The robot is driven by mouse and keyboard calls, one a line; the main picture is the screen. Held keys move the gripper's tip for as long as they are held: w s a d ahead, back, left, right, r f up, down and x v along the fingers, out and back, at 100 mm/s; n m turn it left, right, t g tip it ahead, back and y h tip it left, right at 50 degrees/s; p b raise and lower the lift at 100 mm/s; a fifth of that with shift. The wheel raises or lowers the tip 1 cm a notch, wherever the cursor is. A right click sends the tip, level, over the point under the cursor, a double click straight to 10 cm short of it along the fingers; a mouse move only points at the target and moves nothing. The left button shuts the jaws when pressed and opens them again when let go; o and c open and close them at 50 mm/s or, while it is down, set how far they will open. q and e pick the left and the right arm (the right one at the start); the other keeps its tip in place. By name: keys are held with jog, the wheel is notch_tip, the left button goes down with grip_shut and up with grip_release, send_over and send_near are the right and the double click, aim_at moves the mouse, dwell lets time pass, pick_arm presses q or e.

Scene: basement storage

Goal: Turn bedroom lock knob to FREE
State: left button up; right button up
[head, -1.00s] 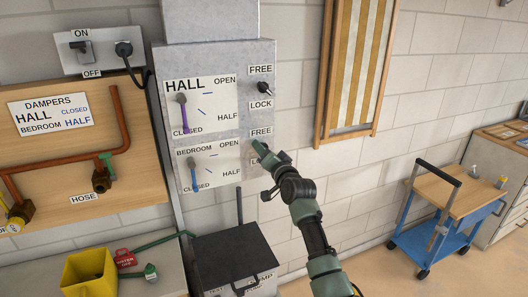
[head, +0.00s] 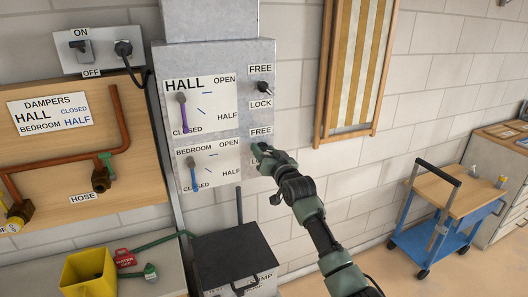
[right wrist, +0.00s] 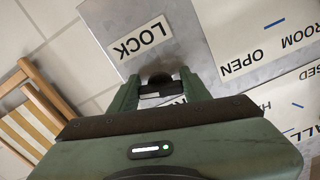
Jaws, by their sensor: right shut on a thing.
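The metal damper panel (head: 215,70) has a bedroom dial below and a hall dial above. My right gripper (head: 260,150) is at the bedroom lock knob, just under the upper edge of the lower FREE label (head: 261,132). In the right wrist view the two fingers (right wrist: 160,88) are shut around the dark bedroom lock knob (right wrist: 160,78). The bedroom LOCK label (right wrist: 140,38) shows above the fingers, and the FREE label is mostly hidden behind the gripper. The knob's exact pointing direction cannot be told. My left gripper is not in view.
The hall lock knob (head: 264,87) sits above, between FREE and LOCK. The purple hall lever (head: 183,112) and blue bedroom lever (head: 193,175) are left of my gripper. A dark box (head: 233,255) stands below. A blue cart (head: 440,215) stands at the right.

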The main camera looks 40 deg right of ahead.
jog(key=n, duration=0.6)
jog(key=shift+d, duration=0.2)
jog(key=n+p, duration=0.1)
jog(key=n, duration=0.5)
jog(key=shift+d, duration=0.1)
jog(key=shift+n, duration=0.4)
jog(key=o, duration=1.4)
jog(key=shift+c, duration=0.2)
jog(key=b+v, duration=0.2)
jog(key=v, duration=0.6)
